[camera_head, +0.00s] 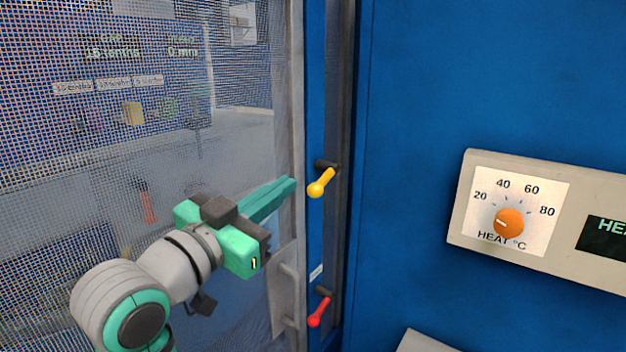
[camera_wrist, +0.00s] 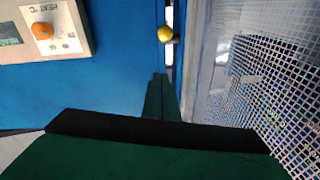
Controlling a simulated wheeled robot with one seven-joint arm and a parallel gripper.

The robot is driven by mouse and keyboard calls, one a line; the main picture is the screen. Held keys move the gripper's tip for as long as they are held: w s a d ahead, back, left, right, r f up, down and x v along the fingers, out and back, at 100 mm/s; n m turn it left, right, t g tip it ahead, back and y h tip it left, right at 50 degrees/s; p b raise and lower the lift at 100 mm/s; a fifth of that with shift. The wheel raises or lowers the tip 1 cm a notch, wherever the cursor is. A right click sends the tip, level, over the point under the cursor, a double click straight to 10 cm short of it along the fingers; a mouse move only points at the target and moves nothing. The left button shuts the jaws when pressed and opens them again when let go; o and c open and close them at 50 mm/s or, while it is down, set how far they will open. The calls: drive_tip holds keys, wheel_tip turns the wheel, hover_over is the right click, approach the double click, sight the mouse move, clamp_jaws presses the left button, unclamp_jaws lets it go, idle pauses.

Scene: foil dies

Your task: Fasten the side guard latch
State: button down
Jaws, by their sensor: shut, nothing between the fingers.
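A mesh guard door (camera_head: 240,130) with a grey edge frame stands at the left against a blue post. A yellow-knobbed lever (camera_head: 320,183) sits on the post on a dark pivot, its knob slanting down and left. A red-knobbed lever (camera_head: 319,312) sits lower, slanting the same way. I cannot tell which lever is the side guard latch. My gripper (camera_head: 291,186) is shut and empty, its fingertips just left of the yellow knob, seemingly apart from it. In the wrist view the yellow knob (camera_wrist: 165,34) lies beyond the shut fingertips (camera_wrist: 160,78).
A cream panel (camera_head: 455,215) with an orange heat dial (camera_head: 508,222) and a dark display (camera_head: 603,238) is on the blue wall at right. A grey door handle (camera_head: 284,290) is below my gripper. The blue wall (camera_head: 420,100) between post and panel is clear.

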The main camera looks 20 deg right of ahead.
drive_tip(key=shift+d+r, duration=0.1)
idle(0.3)
drive_tip(key=w+d+f, duration=0.2)
drive_tip(key=w+d, duration=0.5)
drive_tip(key=d, duration=0.1)
drive_tip(key=shift+w+f, duration=0.35)
drive_tip(key=shift+w, duration=0.05)
